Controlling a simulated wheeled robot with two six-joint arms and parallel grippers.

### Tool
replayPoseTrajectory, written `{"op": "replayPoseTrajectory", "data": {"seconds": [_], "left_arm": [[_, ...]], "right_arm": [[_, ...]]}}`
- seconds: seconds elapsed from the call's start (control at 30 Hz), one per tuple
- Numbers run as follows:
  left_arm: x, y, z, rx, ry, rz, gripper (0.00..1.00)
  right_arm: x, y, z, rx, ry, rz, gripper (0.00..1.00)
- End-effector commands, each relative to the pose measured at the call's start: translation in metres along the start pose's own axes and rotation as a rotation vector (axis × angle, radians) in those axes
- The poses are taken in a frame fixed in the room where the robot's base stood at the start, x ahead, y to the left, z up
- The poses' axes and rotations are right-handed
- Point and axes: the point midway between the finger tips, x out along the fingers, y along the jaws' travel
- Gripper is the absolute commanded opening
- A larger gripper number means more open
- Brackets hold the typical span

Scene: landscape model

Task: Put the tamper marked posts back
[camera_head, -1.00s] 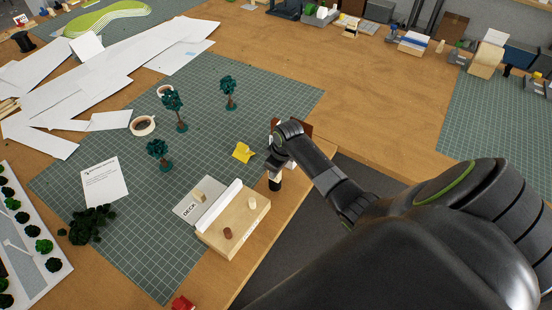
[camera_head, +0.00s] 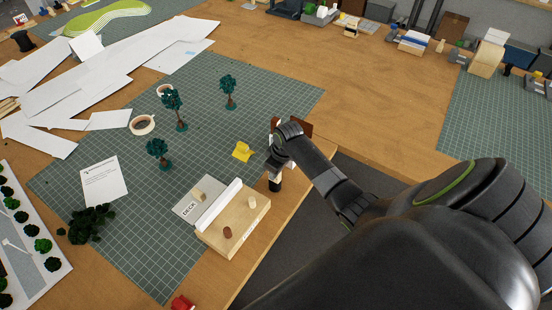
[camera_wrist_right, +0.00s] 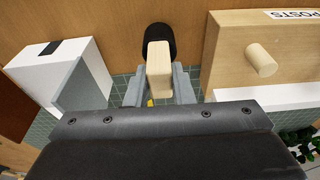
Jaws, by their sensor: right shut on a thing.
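My right gripper (camera_wrist_right: 160,92) is shut on a pale wooden piece (camera_wrist_right: 158,68), which I take to be the tamper. A black rounded end (camera_wrist_right: 160,42) shows just beyond the wood. In the head view the black end (camera_head: 275,184) hangs below my right wrist, beside the wooden stand (camera_head: 240,235). The stand also shows in the wrist view (camera_wrist_right: 225,50), with a POSTS label (camera_wrist_right: 290,14) and a round peg (camera_wrist_right: 262,60). On its top are a brown peg (camera_head: 228,232) and a cream peg (camera_head: 252,203). My left gripper is out of view.
A DECK-marked plate (camera_head: 186,211) with a small wooden piece (camera_head: 199,195) lies left of the stand. A white box (camera_wrist_right: 50,75) stands left of my gripper. A yellow thing (camera_head: 242,151) and small trees (camera_head: 229,92) are on the green mat (camera_head: 130,235). The table edge runs close to the stand.

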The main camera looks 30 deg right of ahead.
Motion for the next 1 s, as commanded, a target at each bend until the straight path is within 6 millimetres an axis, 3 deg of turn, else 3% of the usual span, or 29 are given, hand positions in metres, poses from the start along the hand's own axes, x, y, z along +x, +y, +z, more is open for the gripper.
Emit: {"op": "replayPoseTrajectory", "data": {"seconds": [0.27,0.3,0.47,0.77,1.0], "left_arm": [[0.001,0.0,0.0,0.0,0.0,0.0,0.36],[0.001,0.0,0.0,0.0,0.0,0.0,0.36],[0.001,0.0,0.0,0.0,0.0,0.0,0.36],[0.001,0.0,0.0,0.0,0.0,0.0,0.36],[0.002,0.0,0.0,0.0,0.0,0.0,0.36]], "right_arm": [[0.003,0.0,0.0,0.0,0.0,0.0,0.0],[0.003,0.0,0.0,0.0,0.001,0.0,0.27],[0.003,0.0,0.0,0.0,0.001,0.0,0.47],[0.002,0.0,0.001,0.0,0.0,0.0,0.47],[-0.02,0.001,0.0,-0.002,0.003,0.002,0.47]]}}
